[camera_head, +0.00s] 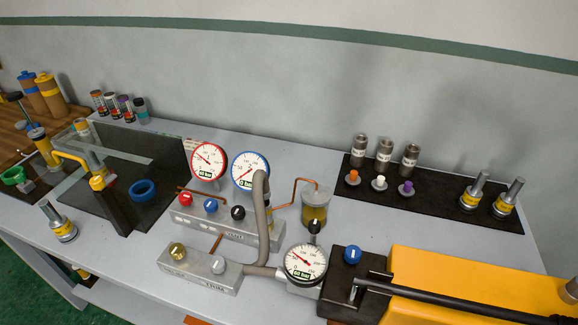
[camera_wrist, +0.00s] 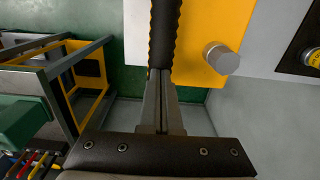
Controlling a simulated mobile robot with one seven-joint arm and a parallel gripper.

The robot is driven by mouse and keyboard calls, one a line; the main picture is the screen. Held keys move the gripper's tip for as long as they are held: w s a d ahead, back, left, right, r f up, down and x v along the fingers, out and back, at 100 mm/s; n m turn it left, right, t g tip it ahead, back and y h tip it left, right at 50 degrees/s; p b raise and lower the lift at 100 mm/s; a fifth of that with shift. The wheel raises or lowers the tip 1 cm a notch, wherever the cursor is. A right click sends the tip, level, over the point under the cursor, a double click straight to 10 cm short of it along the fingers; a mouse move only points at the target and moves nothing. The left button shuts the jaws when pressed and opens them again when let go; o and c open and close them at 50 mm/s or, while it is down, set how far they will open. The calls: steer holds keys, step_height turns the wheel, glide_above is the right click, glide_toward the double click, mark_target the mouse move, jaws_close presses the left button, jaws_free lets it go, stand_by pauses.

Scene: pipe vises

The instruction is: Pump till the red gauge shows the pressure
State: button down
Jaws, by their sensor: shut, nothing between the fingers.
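The red-rimmed gauge (camera_head: 208,161) stands on a metal manifold block (camera_head: 215,222) in the head view. Its needle points to the upper left, and its small label seems to read 60 bar. The pump (camera_head: 440,280) is yellow with a black front block and a long black lever (camera_head: 455,300) lying low along it. The pump's gauge (camera_head: 305,262) also seems to read 60 bar. In the wrist view my gripper (camera_wrist: 160,75) is shut and empty. Its fingertips are at the lever's ribbed black grip (camera_wrist: 166,30); whether they touch it I cannot tell.
A blue-rimmed gauge (camera_head: 250,169) seems to read 0 bar. Red (camera_head: 186,199), blue (camera_head: 211,205) and black knobs (camera_head: 238,212) sit on the manifold. A blue knob (camera_head: 352,255) tops the pump block. A grey hose (camera_head: 262,220) arches nearby. A black mat (camera_head: 435,190) holds fittings.

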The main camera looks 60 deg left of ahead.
steer(key=r+p, duration=0.6)
steer(key=r, duration=0.1)
steer(key=shift+s+a, duration=0.2)
steer(key=shift+s, duration=0.1)
step_height(320, 180, up, 8)
steer(key=s+a+p, duration=0.1)
steer(key=p, duration=0.4)
steer(key=shift+s+a+p, duration=0.25)
steer(key=shift+a+p, duration=0.05)
steer(key=shift+p, duration=0.1)
steer(key=shift+f, duration=0.2)
steer(key=shift+w+d+f+b, duration=0.15)
steer(key=shift+f+b, duration=0.45)
steer(key=shift+f, duration=0.35)
steer(key=shift+w+d+f+b, duration=0.2)
steer(key=shift+f+b, duration=0.4)
steer(key=shift+f, duration=0.4)
steer(key=shift+w+d+f+b, duration=0.15)
steer(key=shift+f+b, duration=0.45)
steer(key=shift+f, duration=0.35)
steer(key=shift+w+d+f+b, duration=0.15)
steer(key=shift+f+b, duration=0.3)
steer(key=shift+f, duration=0.35)
steer(key=shift+w+d+f+b, duration=0.1)
steer(key=shift+f+b, duration=0.4)
steer(key=shift+f, duration=0.25)
steer(key=shift+w+d+f+b, duration=0.15)
steer(key=shift+f+b, duration=0.3)
steer(key=shift+f, duration=0.35)
